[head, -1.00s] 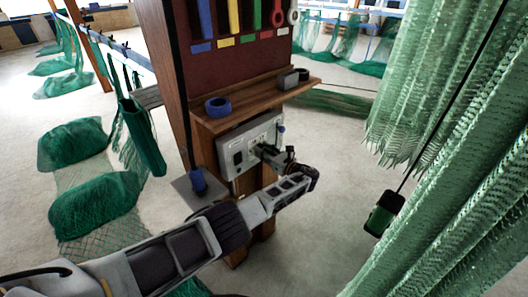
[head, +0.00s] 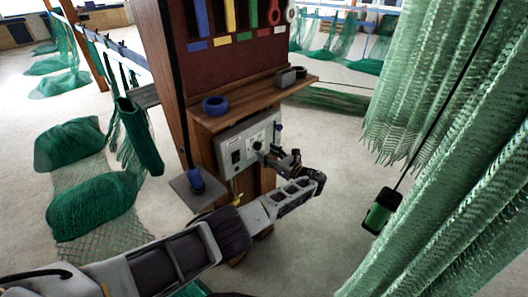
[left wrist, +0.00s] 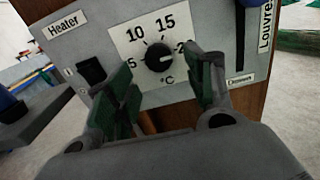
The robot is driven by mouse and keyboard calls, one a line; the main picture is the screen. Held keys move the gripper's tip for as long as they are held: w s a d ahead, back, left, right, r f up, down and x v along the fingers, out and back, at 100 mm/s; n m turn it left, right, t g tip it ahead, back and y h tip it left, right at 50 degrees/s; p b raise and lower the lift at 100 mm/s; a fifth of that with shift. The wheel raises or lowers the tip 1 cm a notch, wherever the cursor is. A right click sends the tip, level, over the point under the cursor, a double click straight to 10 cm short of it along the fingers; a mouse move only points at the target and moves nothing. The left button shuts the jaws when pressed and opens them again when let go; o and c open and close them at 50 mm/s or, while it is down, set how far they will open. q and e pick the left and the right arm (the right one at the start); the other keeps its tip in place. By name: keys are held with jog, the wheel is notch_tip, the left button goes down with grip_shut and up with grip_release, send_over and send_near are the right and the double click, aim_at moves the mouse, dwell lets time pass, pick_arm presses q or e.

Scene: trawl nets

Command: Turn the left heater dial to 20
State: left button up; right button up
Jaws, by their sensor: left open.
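The heater dial (left wrist: 159,57) is a round black knob on a white scale plate marked 5, 10, 15, 20 and °C. A pale mark on it seems to point right, towards 20, but it is small. The dial also shows in the head view (head: 257,146) on the grey control panel (head: 236,142). My left gripper (left wrist: 166,72) is open and empty. In the left wrist view its green-padded fingers stand apart, one on each side of the dial, with the right finger partly covering the 20. In the head view the gripper (head: 268,158) is just in front of the panel.
A black switch (left wrist: 91,70) sits under the Heater label. A Louvres slider slot (left wrist: 240,40) is at the panel's right. A shelf (head: 245,103) with a blue ring juts out above. Green nets (head: 460,150) hang at the right, with a hanging control box (head: 381,211).

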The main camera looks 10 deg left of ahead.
pick_arm(q)
jog(key=shift+v, duration=1.85)
jog(key=shift+n, duration=0.3)
